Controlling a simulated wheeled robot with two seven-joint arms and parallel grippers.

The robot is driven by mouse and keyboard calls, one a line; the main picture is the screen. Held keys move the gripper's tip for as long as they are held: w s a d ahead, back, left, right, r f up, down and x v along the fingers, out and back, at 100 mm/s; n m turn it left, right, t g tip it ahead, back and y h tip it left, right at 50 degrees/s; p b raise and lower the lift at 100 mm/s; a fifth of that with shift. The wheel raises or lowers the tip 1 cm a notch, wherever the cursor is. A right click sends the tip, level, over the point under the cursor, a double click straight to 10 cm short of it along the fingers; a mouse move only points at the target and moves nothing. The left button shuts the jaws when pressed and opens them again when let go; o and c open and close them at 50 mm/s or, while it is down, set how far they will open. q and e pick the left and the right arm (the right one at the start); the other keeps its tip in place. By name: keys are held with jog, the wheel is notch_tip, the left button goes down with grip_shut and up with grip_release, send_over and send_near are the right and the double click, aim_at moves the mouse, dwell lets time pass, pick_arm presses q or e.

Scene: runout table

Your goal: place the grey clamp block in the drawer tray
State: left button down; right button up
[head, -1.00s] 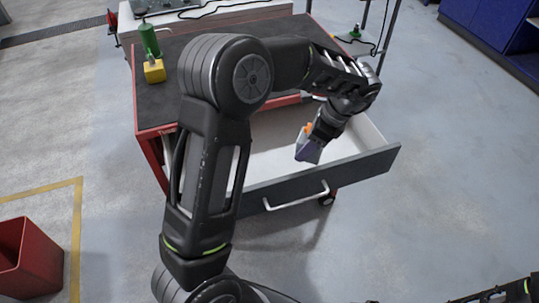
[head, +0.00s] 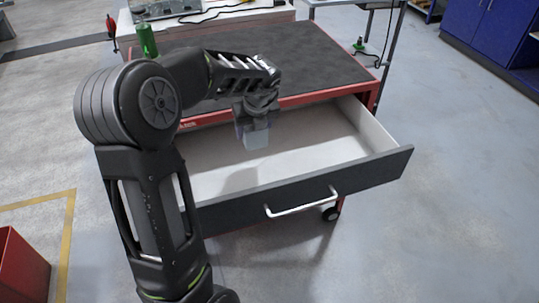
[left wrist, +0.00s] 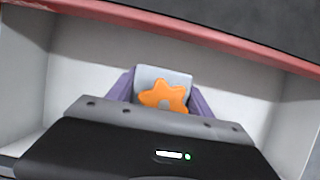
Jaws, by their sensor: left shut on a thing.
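My left gripper (head: 254,130) is over the open drawer tray (head: 310,155) and is shut on the grey clamp block (head: 257,140). In the left wrist view the clamp block (left wrist: 162,76) sits between the two purple fingers, with an orange star-shaped knob (left wrist: 164,96) on it. The block hangs over the white tray floor, which also shows in the left wrist view (left wrist: 90,62). I cannot tell the exact gap between block and floor. The tray floor in view is bare; my left arm hides its left end. My right gripper is not in view.
The drawer's dark front with a silver handle (head: 302,205) faces me. The red cart's dark top (head: 310,58) is behind, with a green cylinder (head: 147,40) at its left. A red bin (head: 20,268) stands at the lower left.

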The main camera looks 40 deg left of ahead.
aim_at(257, 138)
pick_arm(q)
jog(key=shift+f+b, duration=0.45)
jog(key=shift+f, duration=1.95)
jog(key=shift+f+b, duration=0.6)
jog(key=shift+f, duration=1.9)
jog(key=shift+f, duration=0.15)
jog(key=shift+c, duration=2.1)
grip_release()
jog(key=p+v, duration=0.2)
jog(key=v, duration=1)
